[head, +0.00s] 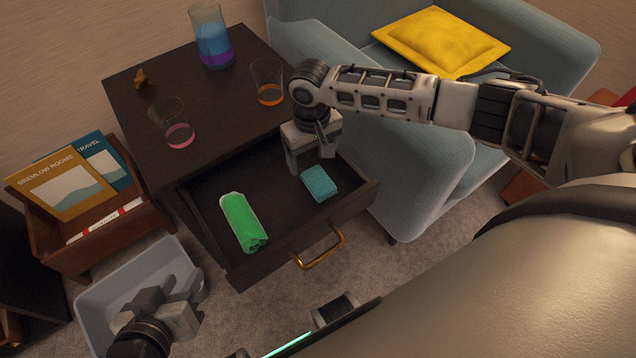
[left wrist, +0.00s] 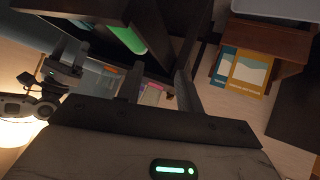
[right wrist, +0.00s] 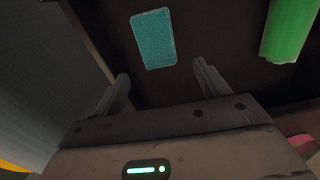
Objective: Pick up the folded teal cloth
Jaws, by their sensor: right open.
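The folded teal cloth (head: 319,184) lies flat in the open drawer (head: 283,235), near its right side. My right gripper (head: 311,163) is over the drawer, just behind the cloth in the head view, with its fingers pointing down. In the right wrist view the teal cloth (right wrist: 153,39) shows beyond the spread fingertips (right wrist: 162,80), with nothing between them. My left gripper (head: 168,293) is low at the left, over the grey bin and away from the cloth. Its fingers (left wrist: 157,85) look apart and empty in the left wrist view.
A rolled green cloth (head: 242,222) lies in the drawer left of the teal one. The cabinet top (head: 215,110) holds glasses and a flask (head: 211,38). A blue armchair (head: 425,150) stands close on the right. A grey bin (head: 100,285) and a book rack (head: 45,250) are left.

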